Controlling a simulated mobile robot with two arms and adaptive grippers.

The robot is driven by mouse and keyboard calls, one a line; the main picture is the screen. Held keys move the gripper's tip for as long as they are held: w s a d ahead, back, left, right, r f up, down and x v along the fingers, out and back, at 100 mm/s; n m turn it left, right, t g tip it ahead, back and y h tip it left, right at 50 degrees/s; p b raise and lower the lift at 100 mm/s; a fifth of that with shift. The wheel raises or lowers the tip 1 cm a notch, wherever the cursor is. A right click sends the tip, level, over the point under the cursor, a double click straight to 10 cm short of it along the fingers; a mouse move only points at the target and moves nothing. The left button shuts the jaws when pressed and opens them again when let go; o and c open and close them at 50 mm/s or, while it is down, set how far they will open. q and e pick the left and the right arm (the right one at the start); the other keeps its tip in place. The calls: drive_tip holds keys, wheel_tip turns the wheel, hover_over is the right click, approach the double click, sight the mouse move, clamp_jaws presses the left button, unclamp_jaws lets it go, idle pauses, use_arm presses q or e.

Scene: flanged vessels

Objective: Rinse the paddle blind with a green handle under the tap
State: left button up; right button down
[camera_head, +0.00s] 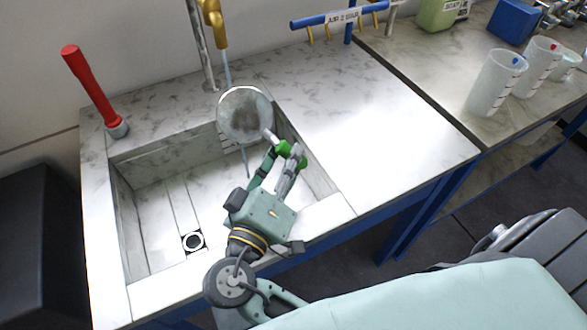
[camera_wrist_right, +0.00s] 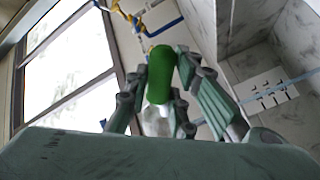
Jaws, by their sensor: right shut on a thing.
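The paddle blind (camera_head: 245,113) is a round grey, stained metal disc held over the sink, just below the yellow tap (camera_head: 213,22). A thin bluish stream of water (camera_head: 227,68) falls from the tap onto the disc's upper edge, and a thin trickle shows below it. My right gripper (camera_head: 281,156) is shut on its green handle (camera_head: 287,149), to the lower right of the disc. In the right wrist view the green handle (camera_wrist_right: 159,74) stands between the fingers. My left gripper is not in view.
The marble sink (camera_head: 128,243) has a drain (camera_head: 193,241) in its floor. A red lever (camera_head: 90,85) stands on its back left corner. A blue rack (camera_head: 322,20) with yellow hooks is behind. Beakers (camera_head: 492,84) stand on the right bench. The counter right of the sink is clear.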

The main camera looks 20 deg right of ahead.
drive_tip(key=w, duration=0.2)
drive_tip(key=w+b, duration=0.1)
drive_tip(key=w, duration=0.1)
drive_tip(key=shift+d+f, duration=0.1)
drive_tip(key=shift+f, duration=0.25)
drive_tip(key=w, duration=0.1)
drive_tip(key=w+b, duration=0.1)
drive_tip(key=w, duration=0.2)
drive_tip(key=shift+w+f, duration=0.2)
drive_tip(key=shift+f, duration=0.2)
drive_tip(key=shift+d, duration=0.2)
drive_tip(key=shift+d, duration=0.5)
drive_tip(key=shift+a, duration=0.15)
